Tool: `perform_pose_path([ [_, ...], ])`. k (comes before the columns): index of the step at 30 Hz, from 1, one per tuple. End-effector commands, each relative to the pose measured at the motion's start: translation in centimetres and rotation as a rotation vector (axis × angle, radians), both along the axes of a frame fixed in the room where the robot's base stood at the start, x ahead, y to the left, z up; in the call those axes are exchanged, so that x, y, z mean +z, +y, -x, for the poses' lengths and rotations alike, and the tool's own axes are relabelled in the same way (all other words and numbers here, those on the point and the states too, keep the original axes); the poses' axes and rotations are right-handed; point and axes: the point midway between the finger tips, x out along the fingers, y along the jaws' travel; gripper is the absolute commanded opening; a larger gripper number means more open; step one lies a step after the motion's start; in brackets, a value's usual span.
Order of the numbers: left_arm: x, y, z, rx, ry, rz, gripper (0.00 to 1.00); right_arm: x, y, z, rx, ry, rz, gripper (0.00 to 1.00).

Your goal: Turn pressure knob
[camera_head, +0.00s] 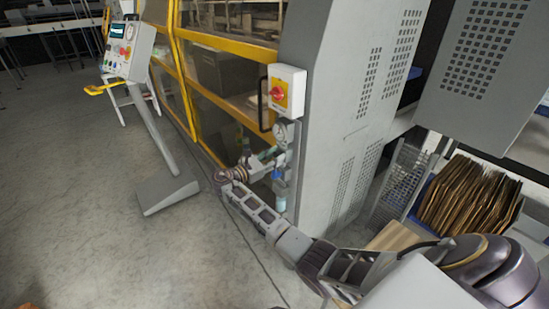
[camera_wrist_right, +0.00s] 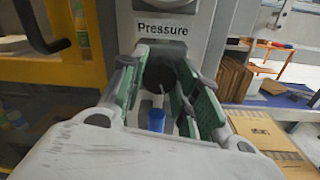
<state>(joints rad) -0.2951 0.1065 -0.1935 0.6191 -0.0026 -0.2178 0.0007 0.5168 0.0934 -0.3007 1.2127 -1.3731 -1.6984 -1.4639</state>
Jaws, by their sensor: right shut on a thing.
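The pressure knob (camera_wrist_right: 159,74) is dark and round, below the "Pressure" label (camera_wrist_right: 162,29) in the right wrist view. My right gripper (camera_wrist_right: 158,88) has its green-padded fingers on both sides of the knob and is shut on it. In the head view my right arm reaches up to the regulator unit on the machine's front, with the right gripper (camera_head: 268,160) just below the round gauge (camera_head: 284,133). The knob is hidden there behind the gripper. My left gripper is not in view.
A blue-bottomed bowl (camera_head: 280,190) hangs under the regulator. A red rotary switch (camera_head: 277,93) on a yellow plate is above. A control pedestal (camera_head: 129,52) stands at left. Flat cardboard (camera_head: 466,198) is stacked at right. The floor at left is clear.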

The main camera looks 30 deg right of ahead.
Motion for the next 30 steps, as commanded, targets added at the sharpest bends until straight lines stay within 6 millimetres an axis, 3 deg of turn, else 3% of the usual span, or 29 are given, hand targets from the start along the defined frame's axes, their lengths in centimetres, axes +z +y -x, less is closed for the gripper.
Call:
perform_pose_path([
  [7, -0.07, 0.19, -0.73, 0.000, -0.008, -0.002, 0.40, -0.03, 0.03, -0.01, 0.000, -0.103, -0.007, 0.08],
  [18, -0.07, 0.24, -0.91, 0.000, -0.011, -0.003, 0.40, -0.02, 0.03, 0.00, 0.001, -0.121, -0.009, 0.08],
  [19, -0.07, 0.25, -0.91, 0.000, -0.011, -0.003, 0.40, -0.02, 0.03, 0.00, 0.001, -0.121, -0.009, 0.33],
  [24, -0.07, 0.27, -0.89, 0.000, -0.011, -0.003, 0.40, -0.03, 0.03, 0.00, 0.001, -0.120, -0.009, 0.55],
  [30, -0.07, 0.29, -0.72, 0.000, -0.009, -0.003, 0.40, -0.03, 0.02, 0.00, 0.000, -0.120, -0.009, 0.55],
])
